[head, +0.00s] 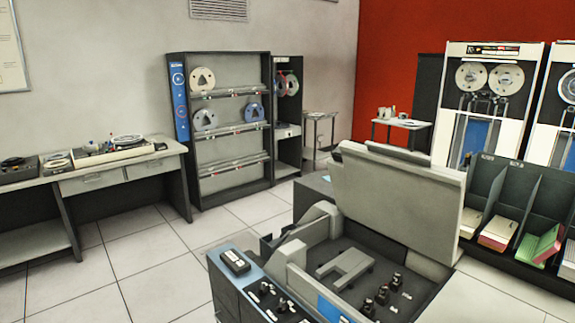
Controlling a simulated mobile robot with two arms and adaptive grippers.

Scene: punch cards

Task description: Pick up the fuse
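A grey machine with its lid (395,195) raised stands in the foreground, right of the middle. In its open bay (335,250) several small dark upright parts (382,295) with pale bits sit in a row near the front right. One of these could be the fuse, but they are too small to tell. A light grey bracket-shaped part (345,267) lies beside them. Neither of my grippers shows in the head view.
A desk (85,178) with reel equipment stands at the left, and a shelf rack (222,148) holds tape reels behind. Tape drives (487,100) and card bins (515,220) stand at the right. The tiled floor (160,270) at the left front is clear.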

